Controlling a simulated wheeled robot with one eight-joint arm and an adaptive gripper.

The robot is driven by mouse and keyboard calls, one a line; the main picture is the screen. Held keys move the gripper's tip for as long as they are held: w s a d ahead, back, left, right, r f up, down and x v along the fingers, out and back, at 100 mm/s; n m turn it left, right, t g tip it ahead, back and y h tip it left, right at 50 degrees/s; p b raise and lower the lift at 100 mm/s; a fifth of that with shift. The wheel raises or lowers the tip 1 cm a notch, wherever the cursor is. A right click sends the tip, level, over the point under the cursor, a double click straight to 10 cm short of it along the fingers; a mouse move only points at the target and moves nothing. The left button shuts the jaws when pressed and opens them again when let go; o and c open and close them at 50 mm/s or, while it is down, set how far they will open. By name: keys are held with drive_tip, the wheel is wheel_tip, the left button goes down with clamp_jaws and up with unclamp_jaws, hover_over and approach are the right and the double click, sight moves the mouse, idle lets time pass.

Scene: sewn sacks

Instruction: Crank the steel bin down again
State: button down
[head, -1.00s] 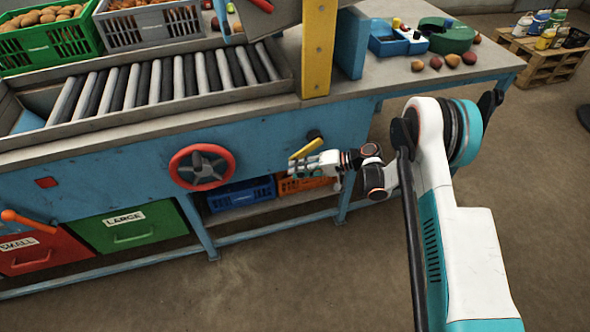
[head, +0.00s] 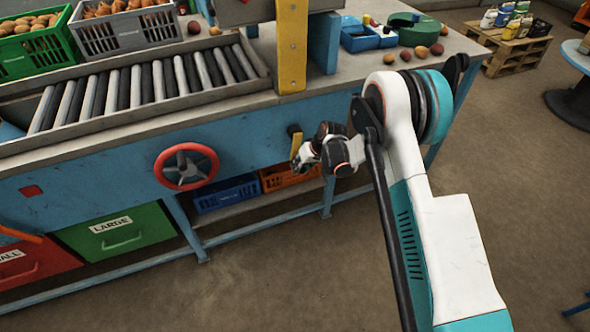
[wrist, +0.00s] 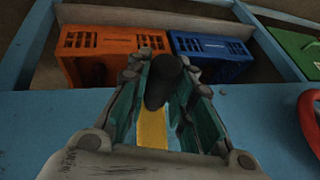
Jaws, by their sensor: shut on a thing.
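The crank is a yellow arm (head: 296,146) on a dark hub (head: 293,130) on the blue bench front, right of the red wheel. It hangs about straight down. My gripper (head: 301,164) is at its lower end, partly hidden by my own wrist. In the wrist view, my gripper (wrist: 160,95) is shut around the crank's black grip (wrist: 162,80), with the yellow arm (wrist: 152,128) showing between the fingers. A grey metal part (head: 250,10) is cut off at the top edge; I cannot tell whether it is the steel bin.
The red handwheel (head: 187,166) is left of the crank. An orange crate (head: 285,177) and a blue crate (head: 226,194) sit on the shelf below; both show in the wrist view. A yellow post (head: 292,45) rises above. The floor in front is open.

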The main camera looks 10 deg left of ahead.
drive_tip(key=shift+w+d+t+h, duration=0.4)
drive_tip(key=shift+d+h, duration=0.1)
drive_tip(key=shift+d, duration=0.1)
drive_tip(key=c, duration=1.4)
unclamp_jaws()
drive_tip(key=shift+d+f, duration=0.1)
drive_tip(key=v, duration=1.2)
